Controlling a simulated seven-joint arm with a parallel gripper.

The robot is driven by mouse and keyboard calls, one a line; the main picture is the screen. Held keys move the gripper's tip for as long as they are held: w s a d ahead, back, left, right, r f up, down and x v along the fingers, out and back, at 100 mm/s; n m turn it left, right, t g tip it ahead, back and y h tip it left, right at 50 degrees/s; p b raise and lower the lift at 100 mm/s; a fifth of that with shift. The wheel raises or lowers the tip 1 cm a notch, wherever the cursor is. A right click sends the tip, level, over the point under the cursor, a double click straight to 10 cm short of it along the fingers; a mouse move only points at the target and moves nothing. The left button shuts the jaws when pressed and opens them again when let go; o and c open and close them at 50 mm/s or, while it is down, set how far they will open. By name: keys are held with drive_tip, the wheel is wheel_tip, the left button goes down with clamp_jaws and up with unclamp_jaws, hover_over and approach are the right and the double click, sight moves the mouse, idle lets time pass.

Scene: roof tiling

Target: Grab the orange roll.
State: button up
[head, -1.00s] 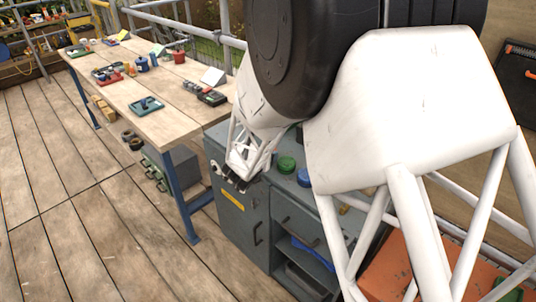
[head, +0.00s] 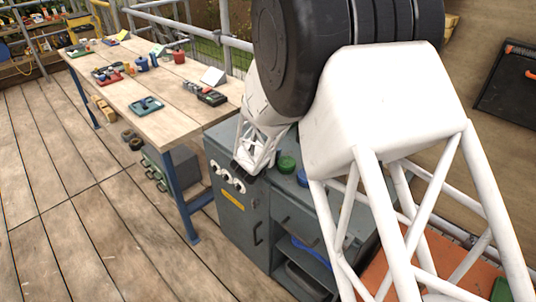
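I cannot make out an orange roll in the head view. A green roll (head: 287,163) and a blue roll (head: 303,177) sit on top of the grey cabinet (head: 230,136), beside my arm. My gripper (head: 243,168) is over the cabinet's front top edge, left of the green roll. Its dark fingertips are small and partly merged with the cabinet, so I cannot tell whether they are open or shut. My white arm hides much of the cabinet top and the area behind it.
A wooden workbench (head: 165,122) with tools stands to the left. An orange surface (head: 378,272) lies behind my arm at lower right. The plank floor (head: 85,235) at left is clear.

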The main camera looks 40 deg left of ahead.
drive_tip(key=shift+c, duration=0.3)
drive_tip(key=c, duration=0.5)
drive_tip(key=shift+r, duration=0.1)
drive_tip(key=shift+c, duration=0.2)
drive_tip(key=shift+r, duration=0.7)
wheel_tip(320, 180, up, 2)
drive_tip(key=shift+r, duration=0.1)
drive_tip(key=s+d+r, duration=0.1)
drive_tip(key=s+d, duration=0.8)
drive_tip(key=d, duration=0.4)
drive_tip(key=shift+s+r, duration=0.15)
